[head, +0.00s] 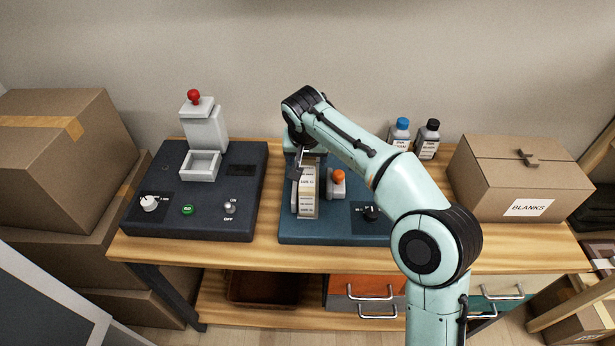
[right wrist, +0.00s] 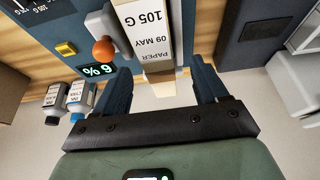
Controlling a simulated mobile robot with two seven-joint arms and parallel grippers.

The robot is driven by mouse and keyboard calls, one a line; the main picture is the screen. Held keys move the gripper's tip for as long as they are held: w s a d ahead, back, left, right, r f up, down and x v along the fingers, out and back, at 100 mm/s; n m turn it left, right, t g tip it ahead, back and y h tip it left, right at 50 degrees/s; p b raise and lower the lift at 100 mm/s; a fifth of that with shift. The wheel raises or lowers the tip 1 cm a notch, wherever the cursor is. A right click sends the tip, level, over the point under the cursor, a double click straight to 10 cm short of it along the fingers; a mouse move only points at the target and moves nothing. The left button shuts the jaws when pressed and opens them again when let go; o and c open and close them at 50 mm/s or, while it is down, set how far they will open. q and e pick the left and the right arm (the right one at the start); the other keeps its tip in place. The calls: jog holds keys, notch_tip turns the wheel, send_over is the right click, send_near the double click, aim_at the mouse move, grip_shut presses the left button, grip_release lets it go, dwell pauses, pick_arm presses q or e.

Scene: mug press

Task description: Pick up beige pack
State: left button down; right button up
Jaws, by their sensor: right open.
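The beige pack (head: 308,194) stands upright on the dark blue machine (head: 330,233), with a white printed label on its face. In the right wrist view the pack (right wrist: 152,35) shows its label reading "105 G", "09 MAY" and "PAPER". My right gripper (head: 301,160) is at the top of the pack in the head view, its fingers partly hidden by my arm. In the right wrist view the gripper (right wrist: 158,82) is open, with the pack's near end in line with the gap and apparently not gripped. My left gripper is out of view.
An orange-knobbed lever (head: 338,178) stands close right of the pack. A dark machine with a red knob (head: 194,97) is to the left. Two bottles (head: 400,133) and a cardboard box marked BLANKS (head: 512,178) stand to the right on the wooden table (head: 270,255).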

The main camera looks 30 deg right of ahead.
jog(key=shift+b+x, duration=0.45)
jog(key=shift+x, duration=2.55)
jog(key=shift+d+r, duration=0.1)
jog(key=shift+d, duration=0.05)
grip_shut()
jog(key=shift+r, duration=0.15)
notch_tip(320, 180, up, 11)
jog(key=p, duration=0.3)
jog(key=shift+p, duration=0.4)
notch_tip(320, 180, up, 7)
jog(key=p, duration=0.4)
send_over(308, 162)
jog(key=shift+w+d+r, duration=0.15)
jog(key=shift+w+r, duration=0.1)
jog(key=shift+r, duration=0.6)
